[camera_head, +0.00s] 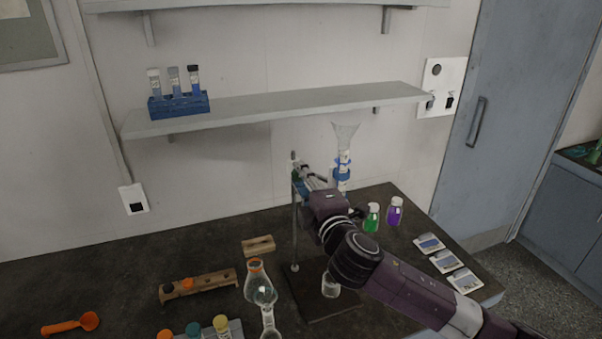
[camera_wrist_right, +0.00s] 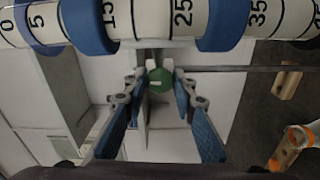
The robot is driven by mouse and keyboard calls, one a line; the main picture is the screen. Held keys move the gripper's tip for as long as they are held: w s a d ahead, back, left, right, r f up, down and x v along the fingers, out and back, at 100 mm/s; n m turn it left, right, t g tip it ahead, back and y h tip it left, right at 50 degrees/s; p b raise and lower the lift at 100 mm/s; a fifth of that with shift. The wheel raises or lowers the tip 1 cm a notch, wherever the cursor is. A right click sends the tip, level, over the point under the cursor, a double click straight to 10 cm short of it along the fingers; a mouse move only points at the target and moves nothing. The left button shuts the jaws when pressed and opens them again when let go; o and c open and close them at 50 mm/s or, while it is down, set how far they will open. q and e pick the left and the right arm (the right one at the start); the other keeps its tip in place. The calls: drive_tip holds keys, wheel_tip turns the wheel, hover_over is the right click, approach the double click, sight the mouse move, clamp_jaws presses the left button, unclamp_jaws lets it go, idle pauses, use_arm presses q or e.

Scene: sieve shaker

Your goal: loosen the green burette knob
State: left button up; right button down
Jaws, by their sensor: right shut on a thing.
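The burette is a white graduated tube with blue bands; it stands upright below a clear funnel in the head view (camera_head: 341,169) and crosses the top of the right wrist view (camera_wrist_right: 150,18). The green knob (camera_wrist_right: 160,80) shows just below the burette, between the fingertips of my right gripper (camera_wrist_right: 160,82). The right gripper is shut on the knob. My left gripper is in neither view.
A beaker (camera_head: 331,286) stands on the stand's base. Flasks (camera_head: 262,290) and a wooden rack (camera_head: 198,286) are left of it. Green (camera_head: 372,219) and purple (camera_head: 394,212) bottles stand right. A shelf (camera_head: 290,105) runs above. The back left counter is clear.

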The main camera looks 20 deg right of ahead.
drive_tip(key=c, duration=2.7)
unclamp_jaws()
drive_tip(key=shift+n, duration=0.6)
drive_tip(key=shift+c, duration=0.2)
drive_tip(key=shift+f, duration=0.1)
drive_tip(key=o, duration=1.1)
drive_tip(key=shift+o, duration=0.2)
drive_tip(key=s, duration=1.2)
drive_tip(key=shift+d, duration=0.2)
